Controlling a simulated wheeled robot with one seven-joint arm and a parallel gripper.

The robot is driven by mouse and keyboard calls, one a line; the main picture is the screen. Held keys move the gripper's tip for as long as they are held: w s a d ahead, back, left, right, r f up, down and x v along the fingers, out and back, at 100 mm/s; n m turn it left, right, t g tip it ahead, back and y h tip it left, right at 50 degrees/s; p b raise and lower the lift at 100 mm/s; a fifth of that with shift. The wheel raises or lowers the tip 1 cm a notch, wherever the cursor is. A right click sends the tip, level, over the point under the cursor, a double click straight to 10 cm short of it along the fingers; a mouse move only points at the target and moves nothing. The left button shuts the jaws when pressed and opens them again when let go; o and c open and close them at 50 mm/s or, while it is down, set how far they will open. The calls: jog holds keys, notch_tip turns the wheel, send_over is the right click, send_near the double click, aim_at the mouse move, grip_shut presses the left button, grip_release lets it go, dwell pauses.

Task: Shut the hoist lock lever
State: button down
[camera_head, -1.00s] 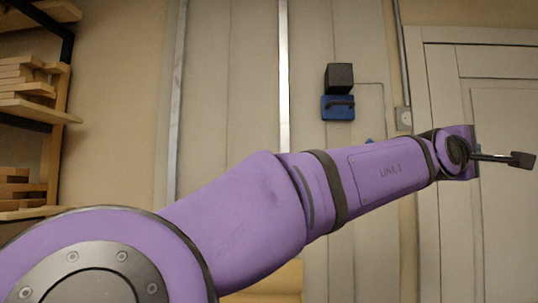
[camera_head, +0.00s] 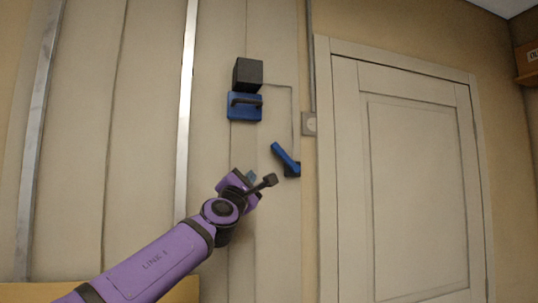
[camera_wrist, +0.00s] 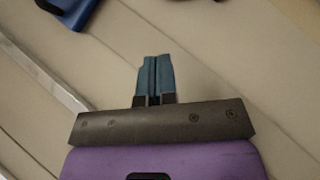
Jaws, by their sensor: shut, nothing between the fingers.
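The lever (camera_head: 285,156) is a blue bar on a dark mount on the wall panel. It tilts, with its upper end to the left and its lower end at the mount. My gripper (camera_head: 250,175) is a short way left of the lever and a little lower in the picture, apart from it. In the wrist view its two teal fingers (camera_wrist: 154,78) are together with nothing between them. A blue piece (camera_wrist: 76,10) is cut off at the top left of that view, probably the blue box.
A blue box (camera_head: 237,113) with a dark handle is above my gripper, under a black box (camera_head: 248,74). A thin line runs from there towards the lever. A socket plate (camera_head: 310,124) and white door (camera_head: 412,190) are to the right. A metal strip (camera_head: 187,100) is left.

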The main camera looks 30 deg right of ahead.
send_near(272, 148)
jog(key=w+f+x, duration=0.1)
jog(key=x, duration=0.4)
jog(key=shift+s+d+r, duration=0.1)
jog(key=shift+d+r, duration=0.35)
jog(key=shift+r, duration=0.35)
jog(key=shift+r, duration=0.1)
jog(key=shift+d+r+m+g, duration=0.1)
jog(key=shift+r+m+g, duration=0.1)
jog(key=shift+m+g, duration=0.3)
